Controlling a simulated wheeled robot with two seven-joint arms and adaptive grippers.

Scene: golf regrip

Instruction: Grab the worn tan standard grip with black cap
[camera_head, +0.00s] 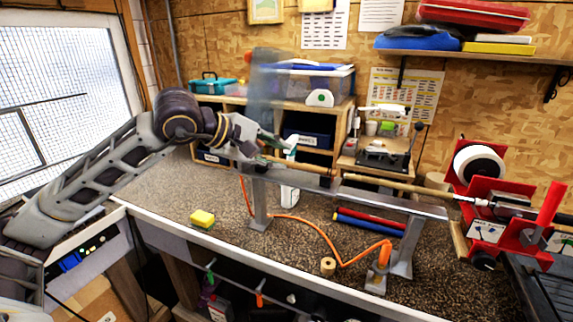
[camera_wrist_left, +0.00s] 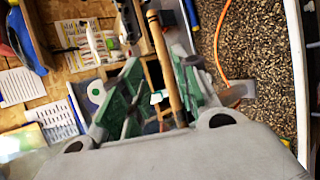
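A long tan grip (camera_head: 300,165) lies along the grey metal rail, its left end just under my left gripper (camera_head: 283,148). The tan rod continues right to a red clamp stand (camera_head: 480,215). In the left wrist view the tan grip (camera_wrist_left: 168,72) runs between the green-padded fingers of my left gripper (camera_wrist_left: 160,92), nearer the right finger. The fingers are spread, with a gap beside the grip. A dark band crosses it near the top of that view. I cannot make out a black cap. My right gripper is not in view.
The grey rail (camera_head: 400,202) stands on posts on a speckled bench (camera_head: 310,243). An orange hose (camera_head: 335,252), a yellow sponge (camera_head: 202,218), a tape roll (camera_head: 328,265) and red and blue tubes (camera_head: 370,220) lie around it. Shelving with bins (camera_head: 308,135) stands behind.

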